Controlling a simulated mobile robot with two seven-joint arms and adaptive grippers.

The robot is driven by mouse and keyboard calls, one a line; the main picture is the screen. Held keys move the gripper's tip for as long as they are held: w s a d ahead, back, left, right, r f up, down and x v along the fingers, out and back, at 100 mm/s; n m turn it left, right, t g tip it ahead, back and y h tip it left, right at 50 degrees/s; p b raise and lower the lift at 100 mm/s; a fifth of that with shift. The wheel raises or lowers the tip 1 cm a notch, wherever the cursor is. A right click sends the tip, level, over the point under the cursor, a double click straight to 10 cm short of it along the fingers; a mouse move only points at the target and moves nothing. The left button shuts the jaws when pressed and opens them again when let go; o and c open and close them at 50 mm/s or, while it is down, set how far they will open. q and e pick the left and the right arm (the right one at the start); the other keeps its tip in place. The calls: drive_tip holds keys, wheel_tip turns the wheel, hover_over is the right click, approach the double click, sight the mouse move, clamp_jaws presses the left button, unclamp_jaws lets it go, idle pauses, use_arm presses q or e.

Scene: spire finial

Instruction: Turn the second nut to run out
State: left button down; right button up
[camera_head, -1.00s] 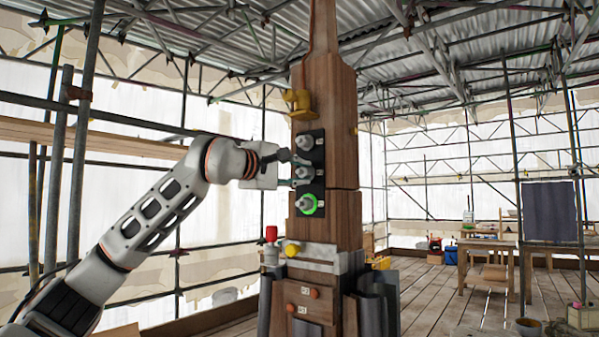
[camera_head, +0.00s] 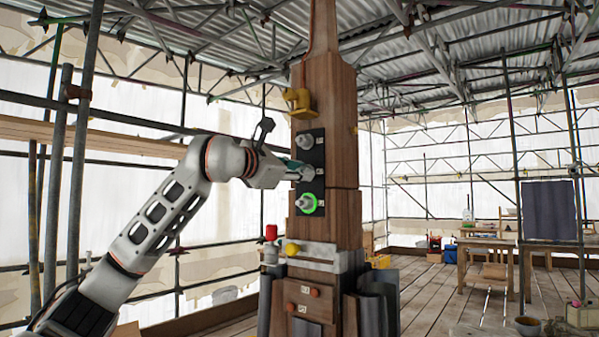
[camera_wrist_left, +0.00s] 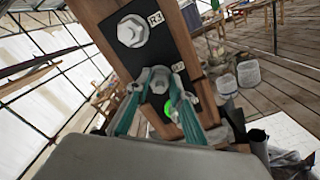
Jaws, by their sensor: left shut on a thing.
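A dark plate (camera_head: 311,158) on the wooden spire post carries three silver nuts in a column. The top nut (camera_head: 304,141) is free, and it shows large in the left wrist view (camera_wrist_left: 131,31). The bottom nut (camera_head: 307,204) has a bright green ring around it. My left gripper (camera_head: 293,171) reaches the middle nut (camera_head: 308,173) from the left. In the left wrist view its teal fingers (camera_wrist_left: 161,85) sit on either side of the middle nut (camera_wrist_left: 160,72) and are shut on it. The fingers partly hide this nut. My right gripper is out of view.
A yellow bracket (camera_head: 299,101) is on the post above the plate. A red-topped item (camera_head: 271,233) and a yellow knob (camera_head: 292,249) are below. Scaffold poles (camera_head: 83,130) stand at left. A wooden table (camera_head: 487,243) stands at right.

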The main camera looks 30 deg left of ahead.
use_arm(q)
drive_tip(key=shift+a+f+n+b, duration=0.1)
drive_tip(key=shift+n+b, duration=0.3)
drive_tip(key=shift+n, duration=6.9)
drive_tip(key=shift+a+f+n+b, duration=0.1)
drive_tip(key=shift+n+b, duration=0.25)
drive_tip(key=shift+n, duration=6.95)
drive_tip(key=c, duration=1.8)
unclamp_jaws()
